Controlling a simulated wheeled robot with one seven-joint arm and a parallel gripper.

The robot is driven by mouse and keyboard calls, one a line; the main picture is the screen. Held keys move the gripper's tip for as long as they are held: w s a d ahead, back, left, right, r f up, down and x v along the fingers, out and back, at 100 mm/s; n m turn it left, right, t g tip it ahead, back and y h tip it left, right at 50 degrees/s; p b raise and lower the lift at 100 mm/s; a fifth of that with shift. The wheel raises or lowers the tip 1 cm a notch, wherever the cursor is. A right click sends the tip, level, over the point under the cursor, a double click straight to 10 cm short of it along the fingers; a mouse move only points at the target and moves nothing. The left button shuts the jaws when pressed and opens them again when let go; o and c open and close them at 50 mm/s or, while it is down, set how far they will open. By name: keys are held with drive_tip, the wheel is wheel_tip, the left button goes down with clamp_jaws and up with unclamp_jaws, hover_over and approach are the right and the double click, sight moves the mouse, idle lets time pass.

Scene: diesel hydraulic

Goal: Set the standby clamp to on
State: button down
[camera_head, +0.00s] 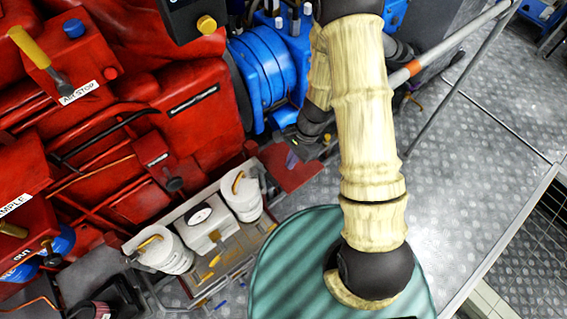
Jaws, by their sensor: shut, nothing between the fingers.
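My gripper (296,153) is small and dark at the end of my pale arm, right of the red machine and above the tray of white containers. It looks shut and empty, and its tips are hard to make out. I cannot pick out the standby clamp with certainty. A red box with a black knob (174,184) and a small white label too small to read is on the red machine, left of my gripper and apart from it. A yellow-handled lever (30,47) sits by the label "AIR STOP" at the upper left.
White containers (242,196) stand in a metal tray below the red machine. Blue machinery (265,75) is behind my gripper. A grey rail (450,52) with an orange band crosses the upper right. The grey treadplate floor (470,170) at the right is clear.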

drive_tip(key=v, duration=0.9)
drive_tip(key=shift+r, duration=0.2)
drive_tip(key=shift+a, duration=0.15)
wheel_tip(320, 180, up, 22)
drive_tip(key=p, duration=2.2)
